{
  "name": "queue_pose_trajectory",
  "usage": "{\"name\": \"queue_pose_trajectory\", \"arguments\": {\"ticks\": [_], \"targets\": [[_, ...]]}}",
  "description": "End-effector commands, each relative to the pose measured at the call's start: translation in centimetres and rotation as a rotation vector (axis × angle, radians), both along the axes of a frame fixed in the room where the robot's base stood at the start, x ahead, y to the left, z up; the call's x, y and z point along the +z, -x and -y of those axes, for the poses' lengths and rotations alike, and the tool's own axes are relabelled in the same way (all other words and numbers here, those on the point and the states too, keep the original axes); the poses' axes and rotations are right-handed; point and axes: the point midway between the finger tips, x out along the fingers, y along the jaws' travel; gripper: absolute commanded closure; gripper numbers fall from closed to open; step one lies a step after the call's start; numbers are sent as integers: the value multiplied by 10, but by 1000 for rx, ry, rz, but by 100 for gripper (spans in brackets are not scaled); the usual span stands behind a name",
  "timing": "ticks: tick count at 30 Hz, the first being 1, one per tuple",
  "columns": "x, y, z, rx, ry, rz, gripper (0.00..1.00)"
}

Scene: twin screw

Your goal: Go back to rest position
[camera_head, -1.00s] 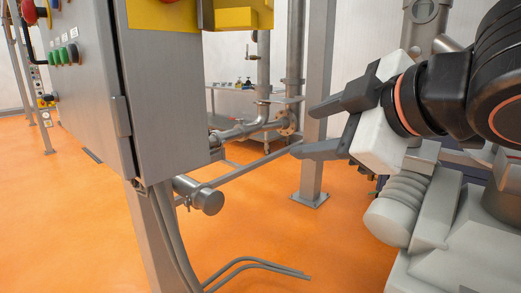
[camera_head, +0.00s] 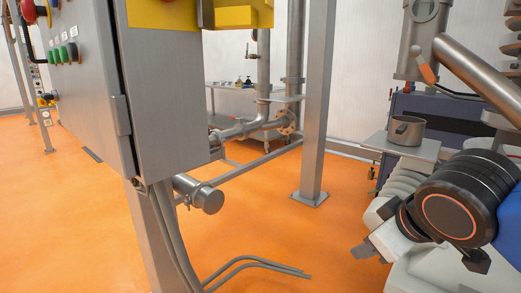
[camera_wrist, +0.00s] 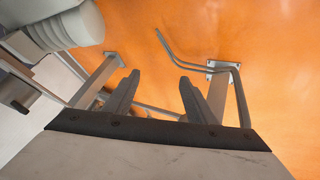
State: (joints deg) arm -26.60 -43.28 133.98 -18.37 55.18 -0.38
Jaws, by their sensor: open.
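My gripper (camera_wrist: 156,97) is open and empty in the wrist view, its two dark fingers spread apart above the orange floor. In the head view my gripper (camera_head: 364,252) is low at the right, beside my arm's black joint, tilted down toward the floor. Only part of its fingers shows there. It touches nothing that I can see.
A grey control cabinet (camera_head: 165,100) with coloured buttons stands at the left. A steel post (camera_head: 316,110) stands mid-picture. Bent grey conduits (camera_head: 250,264) lie near the floor. A metal cup (camera_head: 405,130) sits on a plate at the right. The orange floor (camera_head: 310,235) between is clear.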

Motion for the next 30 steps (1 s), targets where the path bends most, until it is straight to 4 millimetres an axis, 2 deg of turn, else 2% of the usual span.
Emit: {"name": "queue_pose_trajectory", "arguments": {"ticks": [1,6,16,22,30], "targets": [[-12,3,9,-42,-15,-24,49],[-46,14,28,-166,-75,-96,49],[-105,39,56,-401,-211,-212,49],[-124,48,62,-481,-264,-245,49],[-127,50,62,-496,-275,-252,49]]}}
